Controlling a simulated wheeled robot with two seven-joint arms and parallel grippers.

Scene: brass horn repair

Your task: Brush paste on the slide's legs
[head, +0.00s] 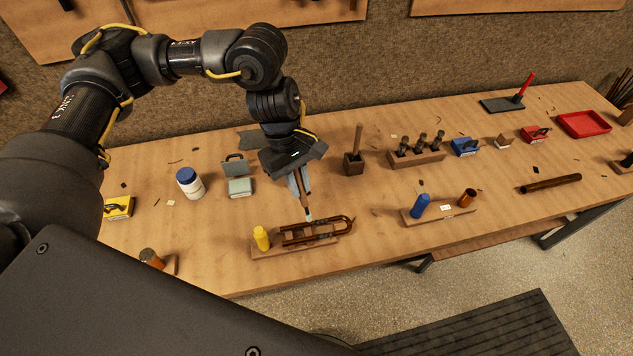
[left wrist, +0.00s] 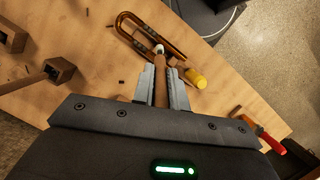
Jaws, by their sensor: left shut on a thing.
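The slide (head: 325,232) is a U-shaped brown-brass tube lying on a wooden block (head: 265,252), its bend to the right. It also shows in the left wrist view (left wrist: 135,32). My left gripper (head: 299,185) points down above the slide, shut on the wooden handle of a brush (head: 306,202). The brush's pale tip (left wrist: 158,48) is at the slide's legs; I cannot tell whether it touches. A small pale-green tin (head: 240,187) with a raised grey lid stands behind and left. My right gripper is out of view.
A yellow peg (head: 261,238) stands at the block's left end, close to the slide. A white jar with a blue lid (head: 189,183) stands to the left. A wooden holder with an upright handle (head: 354,160) is behind. A blue peg (head: 420,205) stands to the right.

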